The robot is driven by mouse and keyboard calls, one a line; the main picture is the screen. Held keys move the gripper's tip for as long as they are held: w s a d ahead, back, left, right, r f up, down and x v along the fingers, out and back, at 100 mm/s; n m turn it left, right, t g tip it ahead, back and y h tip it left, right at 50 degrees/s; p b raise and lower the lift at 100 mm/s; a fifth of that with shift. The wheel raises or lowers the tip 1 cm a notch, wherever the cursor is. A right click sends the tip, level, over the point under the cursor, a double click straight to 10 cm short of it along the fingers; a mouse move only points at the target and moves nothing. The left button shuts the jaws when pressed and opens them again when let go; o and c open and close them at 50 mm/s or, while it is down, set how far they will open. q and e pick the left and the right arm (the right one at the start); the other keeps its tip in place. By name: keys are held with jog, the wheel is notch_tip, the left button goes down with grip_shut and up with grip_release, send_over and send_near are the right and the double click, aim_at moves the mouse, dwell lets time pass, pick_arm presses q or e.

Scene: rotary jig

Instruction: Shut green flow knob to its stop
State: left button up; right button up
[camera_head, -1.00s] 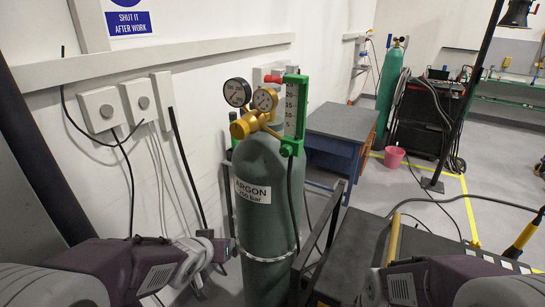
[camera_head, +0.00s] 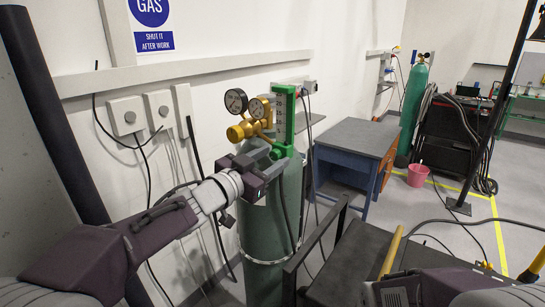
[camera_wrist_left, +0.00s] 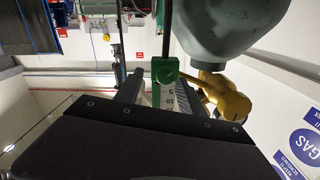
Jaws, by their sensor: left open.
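The flowmeter (camera_head: 282,112) is an upright scaled tube on the brass regulator (camera_head: 246,129) of the green ARGON cylinder (camera_head: 268,225). The green flow knob is at the flowmeter's green lower end (camera_head: 282,151); I cannot clearly tell it from the green block there. In the left wrist view, this green end (camera_wrist_left: 165,70) shows between the finger areas, with the brass regulator (camera_wrist_left: 228,97) to the right. My left gripper (camera_head: 268,156) is open, its fingers close to the green lower end. I cannot tell whether they touch it.
Two round pressure gauges (camera_head: 236,101) sit left of the flowmeter. A dark hose hangs down the cylinder's front. A blue cabinet (camera_head: 343,183), pink bucket (camera_head: 417,175) and dark cart top (camera_head: 385,262) stand to the right. The wall is close on the left.

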pick_arm(q)
jog(key=shift+w, duration=0.4)
jog(key=shift+w+a+f, duration=0.15)
jog(key=shift+w+a, duration=0.1)
jog(key=shift+a, duration=0.05)
jog(key=shift+s+d, duration=0.15)
jog(key=shift+d, duration=0.05)
jog(key=c, duration=0.5)
grip_shut()
pick_arm(e)
jog(key=shift+w+a, duration=0.1)
jog(key=shift+a, duration=0.2)
